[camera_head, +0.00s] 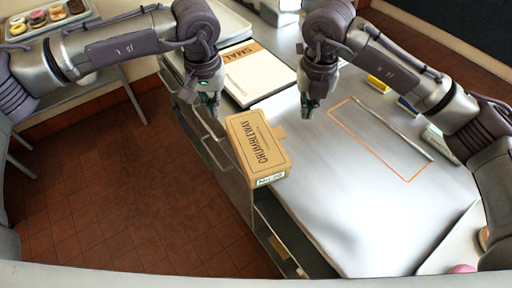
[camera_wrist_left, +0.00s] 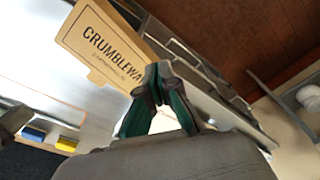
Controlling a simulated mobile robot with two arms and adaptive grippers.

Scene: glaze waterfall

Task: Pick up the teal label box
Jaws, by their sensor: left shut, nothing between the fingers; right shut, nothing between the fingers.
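The teal label box is a tan cardboard carton (camera_head: 255,138) printed CRUMBLEWAY, with a small pale teal-edged label on its near end. It lies at the left edge of the counter, its left side close to or over the edge. It also shows at the upper left of the left wrist view (camera_wrist_left: 100,45). My left gripper (camera_head: 209,107) is shut and empty, above and left of the box's far end, apart from it in the head view. Its green fingers (camera_wrist_left: 158,75) meet in the wrist view. My right gripper (camera_head: 307,108) is shut and empty, right of the box.
A pad marked SMALL (camera_head: 258,76) lies behind the box. An orange outline (camera_head: 340,120) with a thin metal rod (camera_head: 393,128) is on the counter (camera_head: 345,205) to the right. Yellow (camera_head: 378,84) and blue (camera_head: 407,106) items lie beyond. Open floor is left of the counter.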

